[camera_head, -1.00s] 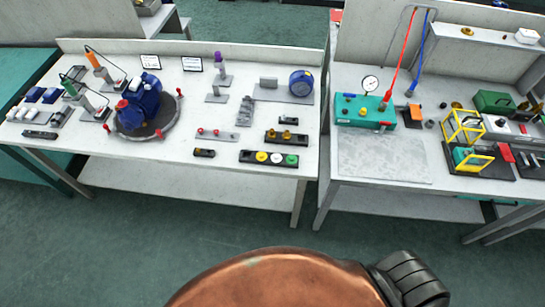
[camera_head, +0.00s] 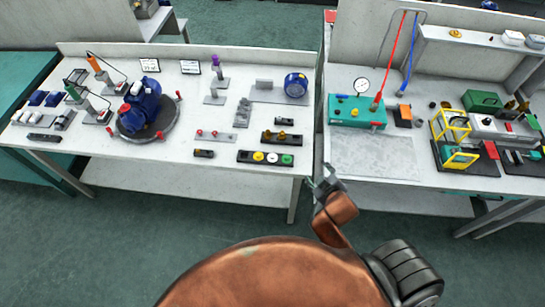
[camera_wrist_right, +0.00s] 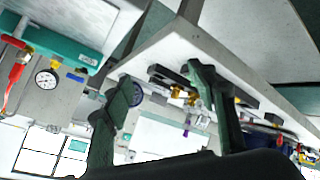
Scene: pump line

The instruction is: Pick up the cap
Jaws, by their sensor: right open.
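I cannot tell for sure which piece is the cap. Round cap-like pieces, one yellow (camera_head: 258,156), one pale (camera_head: 273,158) and one green (camera_head: 287,160), sit in a black holder (camera_head: 244,158) at the front right of the left bench. My right gripper (camera_head: 322,183) is in front of the gap between the benches, right of that holder and apart from it. It is open and empty; its two dark fingers also show spread in the right wrist view (camera_wrist_right: 160,80). My left gripper is not in view.
A blue pump (camera_head: 140,108) stands on a round base on the left bench (camera_head: 120,175). A black block with brass fittings (camera_head: 282,137) lies behind the holder. The right bench carries a teal box (camera_head: 345,112), a gauge and yellow frames. Its front-left plate (camera_head: 375,157) is bare.

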